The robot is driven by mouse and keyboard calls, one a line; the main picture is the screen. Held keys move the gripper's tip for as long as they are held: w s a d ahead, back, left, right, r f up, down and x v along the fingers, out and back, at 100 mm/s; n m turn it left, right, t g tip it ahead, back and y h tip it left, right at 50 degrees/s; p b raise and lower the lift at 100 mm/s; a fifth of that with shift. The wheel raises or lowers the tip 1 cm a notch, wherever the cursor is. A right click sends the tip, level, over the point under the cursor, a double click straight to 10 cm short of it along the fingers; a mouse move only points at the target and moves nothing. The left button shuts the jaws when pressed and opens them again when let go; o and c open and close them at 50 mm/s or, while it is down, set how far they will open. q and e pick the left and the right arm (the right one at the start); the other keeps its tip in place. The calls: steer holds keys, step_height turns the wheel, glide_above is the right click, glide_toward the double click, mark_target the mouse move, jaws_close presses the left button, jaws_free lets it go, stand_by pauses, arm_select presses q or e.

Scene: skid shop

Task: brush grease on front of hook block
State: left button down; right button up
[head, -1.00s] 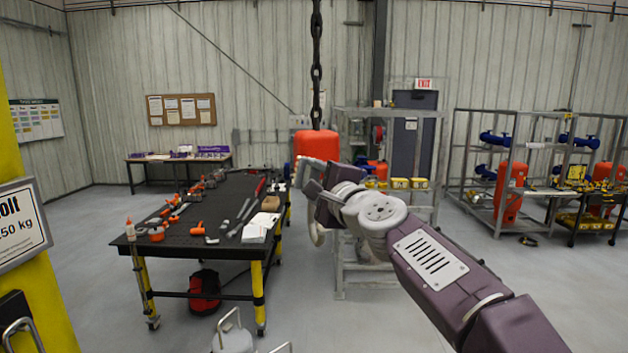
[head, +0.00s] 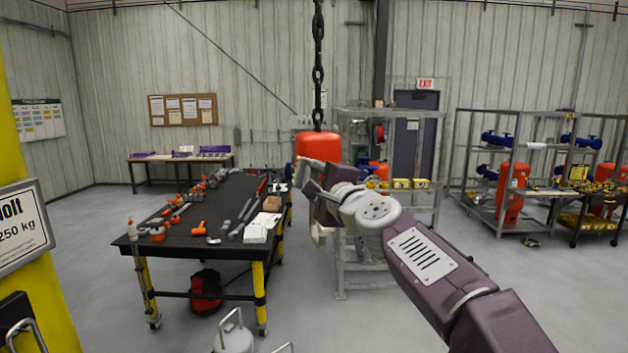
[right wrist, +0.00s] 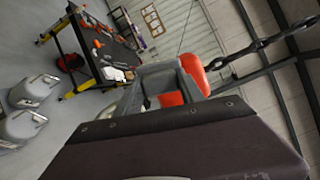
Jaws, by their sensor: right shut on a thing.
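The hook block (head: 318,149) is a red-orange body hanging from a dark chain (head: 318,65) in the head view. Its lower part is mostly hidden behind my right gripper (head: 303,178); a pale curved piece, perhaps the hook, shows below. My right gripper is at the block's lower edge in the picture; I cannot tell whether anything touches. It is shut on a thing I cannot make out. In the right wrist view the grey fingers (right wrist: 165,85) stand in front of the red block (right wrist: 195,72). My left gripper is not in view.
A black workbench (head: 205,215) with yellow legs, covered with tools and bottles, stands left of the block. Grey handled canisters (head: 235,340) stand on the floor at the front. A grey rack (head: 390,113) is behind. A yellow post (head: 40,290) borders the left.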

steer(key=shift+w+a, duration=0.15)
steer(key=shift+w, duration=0.45)
steer(key=shift+w+d, duration=0.15)
steer(key=shift+d, duration=0.65)
steer(key=d, duration=0.1)
steer(key=w+d+b, duration=0.1)
steer(key=d, duration=0.1)
steer(key=w+d, duration=0.1)
steer(key=d, duration=0.1)
steer(key=shift+d, duration=0.15)
